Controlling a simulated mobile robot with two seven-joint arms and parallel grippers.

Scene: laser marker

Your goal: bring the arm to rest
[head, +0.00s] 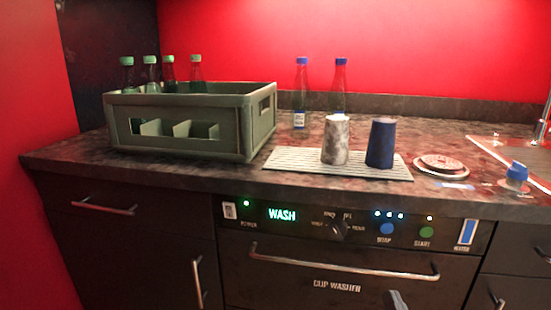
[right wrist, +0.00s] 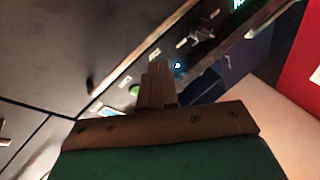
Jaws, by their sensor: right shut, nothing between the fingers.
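My right gripper (head: 395,300) shows only as a grey tip at the bottom edge of the head view, in front of the cup washer door (head: 330,265). In the right wrist view, its fingers (right wrist: 158,82) are together with nothing between them. Behind them there are the washer's control panel and the green start button (right wrist: 134,89); the fingers look apart from the panel. In the head view the panel (head: 345,222) reads WASH in lit letters, with several small lights on. My left gripper is in neither view.
On the counter (head: 75,160) stand a green crate (head: 180,145) with several bottles, two blue-capped bottles (head: 301,95), and a ribbed mat (head: 290,160) bearing a speckled cup (head: 336,140) and a dark blue cup (head: 381,142). The washer handle (head: 345,268) sticks out.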

